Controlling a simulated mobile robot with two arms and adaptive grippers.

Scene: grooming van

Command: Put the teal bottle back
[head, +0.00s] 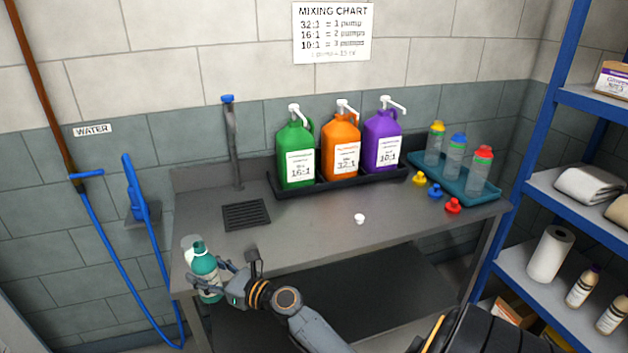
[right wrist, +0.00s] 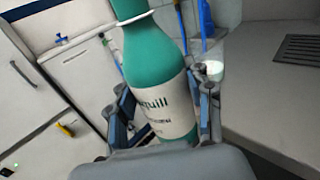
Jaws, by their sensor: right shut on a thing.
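The teal bottle (head: 205,264) is at the left front corner of the grey bench (head: 300,235). It has a white label and a pale ring at its neck. My right gripper (head: 222,280) is shut on it from the right. In the right wrist view the bottle (right wrist: 155,75) stands between the two fingers (right wrist: 163,115), slightly tilted in the picture. My left gripper is not in view.
Green (head: 296,155), orange (head: 341,148) and purple (head: 382,142) pump jugs stand in a black tray (head: 320,190). A teal tray (head: 480,193) holds three clear bottles. Coloured caps and a white piece (head: 360,218) lie on the bench. A blue shelf rack (head: 548,190) stands right.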

